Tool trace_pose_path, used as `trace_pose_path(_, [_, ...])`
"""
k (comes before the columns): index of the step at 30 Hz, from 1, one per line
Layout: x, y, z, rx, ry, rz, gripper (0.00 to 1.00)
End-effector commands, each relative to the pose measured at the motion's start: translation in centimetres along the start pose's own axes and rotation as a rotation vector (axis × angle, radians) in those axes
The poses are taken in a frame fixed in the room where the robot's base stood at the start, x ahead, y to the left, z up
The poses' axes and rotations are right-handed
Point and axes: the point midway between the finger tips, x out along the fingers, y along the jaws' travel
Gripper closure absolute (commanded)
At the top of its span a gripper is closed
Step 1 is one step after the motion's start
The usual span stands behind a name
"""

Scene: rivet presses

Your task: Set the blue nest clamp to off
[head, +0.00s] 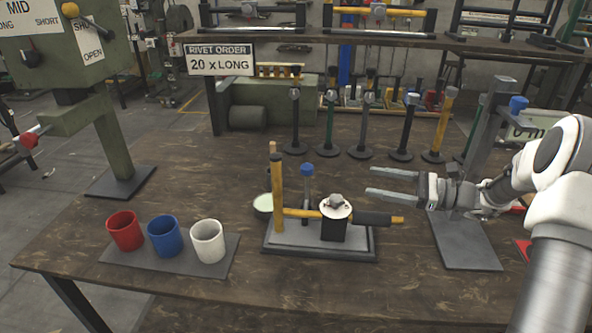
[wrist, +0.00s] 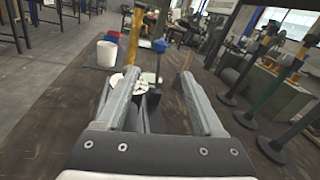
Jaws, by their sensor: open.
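A fixture on a grey base plate (head: 330,250) stands mid-table. It carries a blue knob (head: 307,169) on a grey post, upright yellow and horizontal yellow-and-black bars, and a black block with a white disc (head: 336,208). The blue knob also shows in the wrist view (wrist: 160,46).
Red (head: 125,231), blue (head: 164,237) and white (head: 208,241) cups stand on a dark mat at the left. Several upright posts (head: 330,125) line the table behind the fixture. A green press (head: 115,130) stands at the left. The front table strip is clear.

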Motion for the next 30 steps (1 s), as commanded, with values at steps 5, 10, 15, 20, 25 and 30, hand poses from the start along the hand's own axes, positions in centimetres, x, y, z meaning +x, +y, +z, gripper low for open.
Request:
trace_pose_path(5, [1.5, -0.1, -0.1, 0.002, -0.004, -0.001, 0.3])
trace_pose_path(10, [4.9, 0.0, -0.1, 0.001, -0.004, 0.002, 0.3])
trace_pose_path(15, [8.7, 0.1, -0.1, 0.001, -0.003, 0.003, 0.3])
trace_pose_path(20, [12.2, 0.1, -0.1, 0.001, -0.003, 0.003, 0.3])
trace_pose_path(25, [15.1, 0.0, -0.1, 0.001, -0.002, 0.002, 0.3])
trace_pose_path(30, [16.8, 0.0, 0.0, 0.001, -0.002, 0.0, 0.3])
